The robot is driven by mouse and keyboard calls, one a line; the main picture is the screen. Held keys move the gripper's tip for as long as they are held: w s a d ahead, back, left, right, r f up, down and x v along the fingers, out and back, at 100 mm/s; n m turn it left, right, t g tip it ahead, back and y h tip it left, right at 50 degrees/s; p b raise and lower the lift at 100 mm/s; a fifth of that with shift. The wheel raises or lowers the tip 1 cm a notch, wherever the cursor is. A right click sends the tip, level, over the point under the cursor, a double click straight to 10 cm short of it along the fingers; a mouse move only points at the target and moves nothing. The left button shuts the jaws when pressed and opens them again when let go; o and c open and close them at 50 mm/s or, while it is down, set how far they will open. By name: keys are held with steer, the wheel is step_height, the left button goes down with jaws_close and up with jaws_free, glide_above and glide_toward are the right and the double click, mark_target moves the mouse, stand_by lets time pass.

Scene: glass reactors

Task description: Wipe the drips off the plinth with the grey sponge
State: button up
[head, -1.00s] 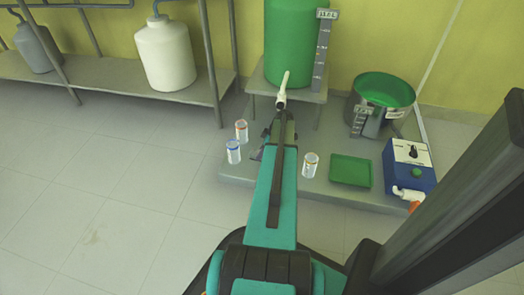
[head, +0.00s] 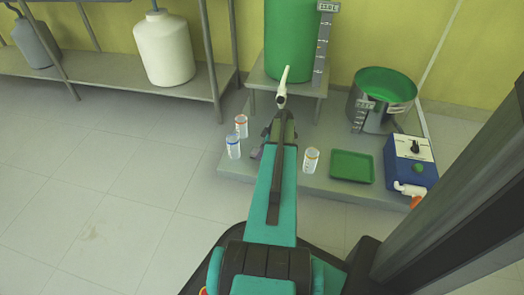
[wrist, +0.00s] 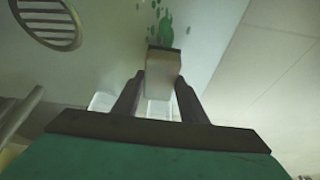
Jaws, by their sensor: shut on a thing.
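The plinth (head: 318,188) is a low grey platform under the green vessel. In the wrist view, green drips (wrist: 167,27) form a streak with several small spots on a pale grey surface. My gripper (wrist: 162,80) is shut on the sponge (wrist: 163,70), a pale greyish block with a darker far edge. The sponge's far edge is close to the lower end of the drips in the picture; I cannot tell whether it touches the surface. In the head view my arm hides the sponge and the drips, and most of my gripper.
Two jars (head: 233,147) (head: 241,126) stand left of my arm and one jar (head: 311,160) right of it. A green tray (head: 352,167), a blue pump box (head: 410,160) and a pot (head: 378,105) of green liquid are further right. A round slotted grate (wrist: 47,20) shows in the wrist view.

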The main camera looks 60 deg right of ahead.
steer(key=shift+f+b, duration=0.4)
steer(key=shift+f, duration=0.6)
stand_by(0.7)
steer(key=shift+s+d, duration=0.3)
steer(key=shift+s, duration=0.65)
steer(key=shift+s+d, duration=0.3)
steer(key=shift+s, duration=0.6)
steer(key=shift+s, duration=0.1)
steer(key=shift+s+d+f+p, duration=0.1)
steer(key=shift+s+d, duration=0.1)
steer(key=shift+s, duration=0.45)
steer(key=shift+s+d+f+p, duration=0.1)
steer(key=shift+s+d, duration=0.1)
steer(key=shift+s, duration=0.45)
steer(key=shift+s+d+p, duration=0.1)
steer(key=shift+s+d, duration=0.1)
steer(key=shift+s, duration=0.45)
steer(key=shift+s, duration=0.1)
steer(key=shift+s+d+r, duration=0.1)
steer(key=shift+s+d, duration=0.2)
steer(key=shift+s, duration=0.65)
steer(key=shift+s+d, duration=0.3)
steer(key=shift+s, duration=0.6)
steer(key=shift+r+p, duration=0.1)
steer(key=shift+p, duration=0.25)
